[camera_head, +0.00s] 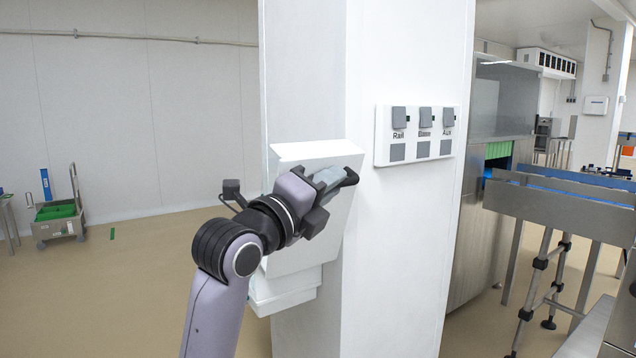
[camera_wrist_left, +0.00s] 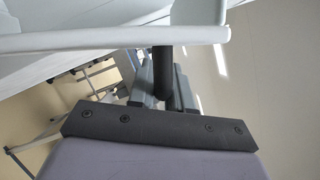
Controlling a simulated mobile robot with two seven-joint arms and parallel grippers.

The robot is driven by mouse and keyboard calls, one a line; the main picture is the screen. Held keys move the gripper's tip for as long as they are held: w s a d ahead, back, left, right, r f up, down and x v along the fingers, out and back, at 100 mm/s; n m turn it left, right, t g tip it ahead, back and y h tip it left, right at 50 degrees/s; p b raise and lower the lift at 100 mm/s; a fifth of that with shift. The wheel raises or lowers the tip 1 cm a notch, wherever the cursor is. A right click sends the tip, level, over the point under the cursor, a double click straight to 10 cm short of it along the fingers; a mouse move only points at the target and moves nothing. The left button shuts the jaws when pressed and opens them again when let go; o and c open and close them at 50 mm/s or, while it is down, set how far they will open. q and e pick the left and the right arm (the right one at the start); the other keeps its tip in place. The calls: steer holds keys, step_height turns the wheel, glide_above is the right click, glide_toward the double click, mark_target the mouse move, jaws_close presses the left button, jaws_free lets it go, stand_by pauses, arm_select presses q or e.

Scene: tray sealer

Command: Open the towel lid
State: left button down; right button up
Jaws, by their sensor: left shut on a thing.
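The towel dispenser is a white box on the side of a white column, and its lower part (camera_head: 285,290) shows below the lid. Its white towel lid (camera_head: 315,152) looks tilted against that lower part. My right gripper is not in view.
A panel with several grey switches (camera_head: 417,135) is on the column's right face, close to the gripper. A steel conveyor (camera_head: 560,205) stands at the right. A cart with a green bin (camera_head: 57,213) stands far left. The floor between is clear.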

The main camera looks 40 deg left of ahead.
arm_select(q)
steer(key=shift+w+a+r+n+y+p, duration=0.2)
steer(key=shift+a+r+n+p, duration=0.15)
steer(key=shift+a+r+p, duration=0.15)
steer(key=shift+w+a+r+n+y+p, duration=0.1)
steer(key=shift+w+a+r+n+p, duration=0.1)
steer(key=shift+a+r+n+p, duration=0.25)
steer(key=shift+f, duration=0.15)
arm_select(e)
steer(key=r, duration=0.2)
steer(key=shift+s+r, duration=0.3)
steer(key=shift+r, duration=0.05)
arm_select(q)
steer(key=c, duration=1.1)
jaws_free()
steer(key=shift+s+a+f+b, duration=0.1)
steer(key=shift+s+f+b, duration=0.1)
steer(key=shift+s, duration=1)
steer(key=shift+s+d+f+b, duration=0.1)
steer(key=shift+s+f+b, duration=0.1)
steer(key=shift+s, duration=0.95)
steer(key=shift+s+a+f+b, duration=0.1)
steer(key=shift+s+b, duration=0.1)
steer(key=shift+s, duration=1)
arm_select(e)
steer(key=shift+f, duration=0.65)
